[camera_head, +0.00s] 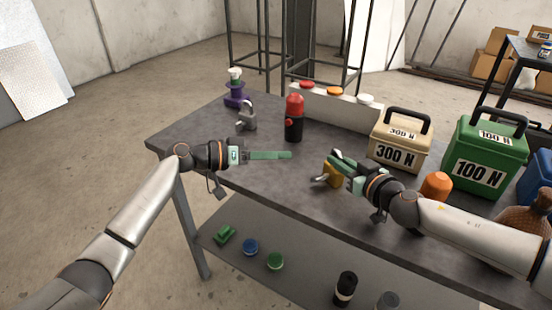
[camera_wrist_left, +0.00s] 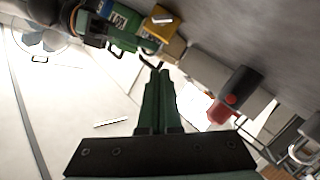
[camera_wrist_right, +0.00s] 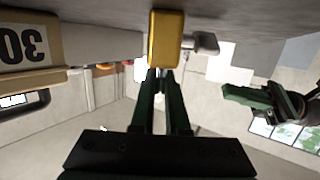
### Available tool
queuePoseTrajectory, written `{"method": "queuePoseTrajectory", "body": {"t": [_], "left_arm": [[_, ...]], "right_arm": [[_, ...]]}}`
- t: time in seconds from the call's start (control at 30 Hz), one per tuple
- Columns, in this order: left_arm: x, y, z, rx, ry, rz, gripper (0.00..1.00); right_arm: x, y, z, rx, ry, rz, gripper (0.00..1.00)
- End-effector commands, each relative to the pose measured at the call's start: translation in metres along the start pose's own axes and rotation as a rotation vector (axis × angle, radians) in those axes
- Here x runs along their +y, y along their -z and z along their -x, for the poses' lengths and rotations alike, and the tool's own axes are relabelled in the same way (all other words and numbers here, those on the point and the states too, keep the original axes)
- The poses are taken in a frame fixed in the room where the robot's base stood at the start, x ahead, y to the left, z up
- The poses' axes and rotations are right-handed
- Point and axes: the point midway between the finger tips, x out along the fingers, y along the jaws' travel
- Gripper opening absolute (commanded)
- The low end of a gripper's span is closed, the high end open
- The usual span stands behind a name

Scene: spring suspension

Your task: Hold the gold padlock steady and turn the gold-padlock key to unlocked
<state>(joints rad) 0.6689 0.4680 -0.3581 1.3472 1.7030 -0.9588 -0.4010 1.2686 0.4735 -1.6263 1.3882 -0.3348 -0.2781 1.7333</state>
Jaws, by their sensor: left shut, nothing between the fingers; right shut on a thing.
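The gold padlock (camera_head: 332,172) is between the fingertips of my right gripper (camera_head: 336,160), at the middle of the grey table. It also shows as a yellow block in the right wrist view (camera_wrist_right: 166,40) and the left wrist view (camera_wrist_left: 158,24). A grey metal part (camera_wrist_right: 203,43) sticks out beside it; I cannot tell whether this is the shackle or the key. My left gripper (camera_head: 288,155) is shut and empty, pointing right, a short way left of the padlock and apart from it. The key's turn position cannot be made out.
A grey padlock (camera_head: 247,120) and a red-and-black bottle (camera_head: 294,120) stand behind my left gripper. A tan 300 N box (camera_head: 400,142) and a green 100 N box (camera_head: 483,155) stand to the right. An orange cylinder (camera_head: 436,186) is near my right forearm. The table's front left is clear.

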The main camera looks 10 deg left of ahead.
Motion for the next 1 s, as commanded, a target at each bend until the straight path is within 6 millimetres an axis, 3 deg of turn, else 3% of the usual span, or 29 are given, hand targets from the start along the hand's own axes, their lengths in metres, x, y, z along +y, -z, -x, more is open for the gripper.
{"method": "queuePoseTrajectory", "body": {"t": [0.3,0.4,0.6,1.0], "left_arm": [[0.001,0.000,-0.070,-0.001,-0.001,0.000,0.00],[-0.001,-0.020,-0.070,-0.004,0.003,0.000,0.00],[-0.001,-0.037,-0.074,-0.002,0.003,-0.001,0.00],[-0.001,-0.039,-0.075,-0.001,0.003,-0.002,0.00]], "right_arm": [[-0.001,-0.001,0.000,-0.001,0.001,0.000,0.00],[0.000,-0.001,0.000,-0.001,0.001,0.000,0.00],[0.000,-0.001,0.000,-0.001,0.001,0.000,0.00],[0.000,-0.001,0.000,-0.001,0.001,0.000,0.00]]}}
